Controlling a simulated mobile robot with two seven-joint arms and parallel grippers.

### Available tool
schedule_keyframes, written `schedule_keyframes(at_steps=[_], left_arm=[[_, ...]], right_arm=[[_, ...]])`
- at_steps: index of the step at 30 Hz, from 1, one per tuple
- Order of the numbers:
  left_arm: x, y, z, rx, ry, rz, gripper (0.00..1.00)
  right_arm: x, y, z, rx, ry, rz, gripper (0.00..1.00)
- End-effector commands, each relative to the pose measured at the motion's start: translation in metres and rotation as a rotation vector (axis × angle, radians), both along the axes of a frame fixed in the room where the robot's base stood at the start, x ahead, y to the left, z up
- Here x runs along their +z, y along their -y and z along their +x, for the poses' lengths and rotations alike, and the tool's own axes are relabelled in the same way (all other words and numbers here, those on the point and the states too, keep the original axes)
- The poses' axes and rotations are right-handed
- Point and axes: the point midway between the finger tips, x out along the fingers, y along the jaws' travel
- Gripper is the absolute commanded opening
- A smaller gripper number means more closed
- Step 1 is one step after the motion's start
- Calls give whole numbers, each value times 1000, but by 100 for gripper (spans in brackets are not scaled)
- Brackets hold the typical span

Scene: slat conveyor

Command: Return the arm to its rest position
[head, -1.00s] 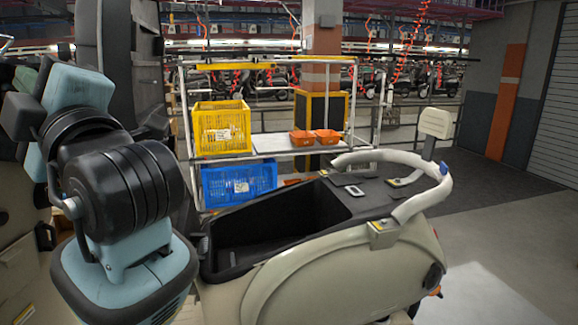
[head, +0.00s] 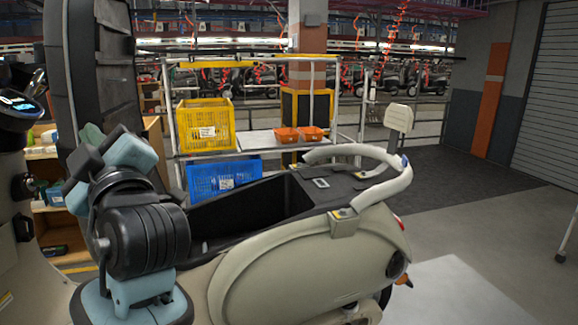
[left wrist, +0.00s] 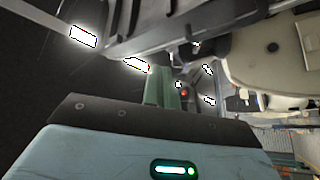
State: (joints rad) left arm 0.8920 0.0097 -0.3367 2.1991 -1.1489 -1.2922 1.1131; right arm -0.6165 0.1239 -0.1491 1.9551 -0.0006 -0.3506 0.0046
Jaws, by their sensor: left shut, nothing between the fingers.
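My left arm stands at the left of the head view, with black joints and pale blue covers. My left gripper (head: 91,134) is at its upper end, partly hidden behind the pale blue and black wrist parts. In the left wrist view its green fingers (left wrist: 162,88) are together and hold nothing. No object touches them there. The arm is in front of a cream scooter body (head: 290,262) and partly hides its near left side. My right gripper is in neither view.
The scooter has an open black seat compartment (head: 240,218) and a cream grab rail (head: 385,185). Behind it, a rack holds a yellow crate (head: 205,127), a blue crate (head: 222,178) and two orange bins (head: 287,135). Open floor (head: 470,225) lies to the right.

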Motion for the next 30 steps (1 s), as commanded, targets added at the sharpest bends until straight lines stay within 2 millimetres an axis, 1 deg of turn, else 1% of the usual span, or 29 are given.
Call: schedule_keyframes(at_steps=[1,2,3,5,6,7,8,9,10,11,12,14,15,17,18,19,20,21,23,24,26,27,29,30], left_arm=[[-23,3,13,-21,-76,36,0],[-37,6,21,-37,-119,58,0],[-57,9,31,-59,-181,90,0],[-91,14,44,-98,-280,142,0],[-116,18,52,-128,-346,177,0],[-135,21,57,-151,-394,203,0],[-154,24,61,-175,-440,228,0],[-180,28,65,-209,-501,258,0],[-199,31,67,-234,-543,279,0],[-218,34,67,-259,-584,300,0],[-244,38,67,-295,-638,326,0],[-283,44,64,-350,-713,361,0],[-308,48,60,-387,-760,383,0],[-346,53,50,-442,-826,411,0],[-371,56,43,-480,-868,429,0],[-389,59,36,-509,-899,440,0],[-408,61,28,-537,-928,450,0],[-431,64,17,-576,-965,462,0],[-465,68,-3,-632,-1016,476,0],[-487,71,-18,-669,-1049,483,0],[-517,75,-42,-724,-1094,491,0],[-537,77,-59,-759,-1122,494,0],[-565,79,-88,-811,-1163,493,0],[-581,80,-107,-843,-1187,492,0]], right_arm=[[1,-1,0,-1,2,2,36],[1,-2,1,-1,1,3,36],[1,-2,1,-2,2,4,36],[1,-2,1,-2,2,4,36],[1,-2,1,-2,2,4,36],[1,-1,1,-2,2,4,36],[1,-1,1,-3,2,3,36],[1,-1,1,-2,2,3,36],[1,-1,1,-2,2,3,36],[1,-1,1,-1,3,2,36],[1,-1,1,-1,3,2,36],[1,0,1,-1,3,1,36],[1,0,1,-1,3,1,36],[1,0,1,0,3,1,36],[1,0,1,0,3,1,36],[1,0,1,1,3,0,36],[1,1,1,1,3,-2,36],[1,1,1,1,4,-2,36],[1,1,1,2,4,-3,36],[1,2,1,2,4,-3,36],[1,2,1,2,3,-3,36],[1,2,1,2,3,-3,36],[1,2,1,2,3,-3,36],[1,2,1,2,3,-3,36]])
